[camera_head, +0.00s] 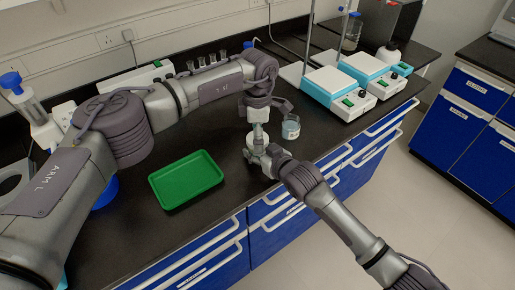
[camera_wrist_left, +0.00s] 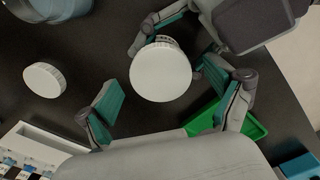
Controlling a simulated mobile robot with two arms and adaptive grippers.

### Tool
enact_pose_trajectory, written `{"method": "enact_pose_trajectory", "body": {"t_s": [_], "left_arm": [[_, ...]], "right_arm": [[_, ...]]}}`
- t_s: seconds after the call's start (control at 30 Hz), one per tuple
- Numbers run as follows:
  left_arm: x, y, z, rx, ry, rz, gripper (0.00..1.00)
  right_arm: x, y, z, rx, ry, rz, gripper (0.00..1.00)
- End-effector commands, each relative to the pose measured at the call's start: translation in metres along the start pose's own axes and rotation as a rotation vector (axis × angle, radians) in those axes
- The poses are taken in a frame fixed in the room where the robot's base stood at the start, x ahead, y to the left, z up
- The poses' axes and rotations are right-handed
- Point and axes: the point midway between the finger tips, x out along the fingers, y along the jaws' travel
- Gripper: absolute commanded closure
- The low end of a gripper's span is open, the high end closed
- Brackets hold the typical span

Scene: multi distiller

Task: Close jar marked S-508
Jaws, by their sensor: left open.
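A white round ribbed lid (camera_wrist_left: 160,72) is seen from above in the left wrist view, hiding what is under it. My left gripper (camera_head: 258,120) points down over it, and its spread teal fingers (camera_wrist_left: 170,104) are apart from the lid on both sides. My right gripper (camera_head: 272,157) comes in from the front right. Its fingers (camera_wrist_left: 188,46) lie on either side of the same spot; contact is unclear. A clear jar with a pale label (camera_head: 291,128) stands to the right. No S-508 marking is readable.
Another white lid (camera_wrist_left: 45,80) lies loose on the black bench. A green tray (camera_head: 186,181) is left of the grippers. Two blue-white hotplate stirrers (camera_head: 338,92) stand at the back right. Several small vials (camera_head: 207,61) line the back. The bench's front edge is near the right gripper.

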Motion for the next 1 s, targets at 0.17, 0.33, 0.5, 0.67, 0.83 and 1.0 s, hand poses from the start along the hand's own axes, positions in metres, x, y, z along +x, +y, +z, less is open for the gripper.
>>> {"method": "enact_pose_trajectory", "body": {"t_s": [0.17,0.33,0.5,0.67,0.83,1.0], "left_arm": [[0.000,0.000,0.000,0.000,0.000,-0.001,0.08],[-0.013,0.001,0.000,0.000,0.000,0.002,0.08],[-0.046,0.001,0.000,-0.001,-0.001,0.004,0.08],[-0.080,0.001,0.000,-0.001,0.000,0.003,0.08],[-0.107,0.001,0.000,-0.001,-0.001,0.001,0.08],[-0.119,0.000,0.000,0.000,0.000,-0.001,0.08]], "right_arm": [[0.000,0.000,0.000,0.001,0.000,0.000,1.00],[0.000,0.000,0.000,0.001,0.000,0.000,1.00],[0.000,0.000,0.000,0.001,0.000,0.000,1.00],[0.000,0.000,0.000,0.001,0.000,0.000,1.00],[0.000,0.000,0.000,0.000,0.000,0.000,1.00],[0.000,0.000,0.000,0.000,0.000,0.000,1.00]]}}
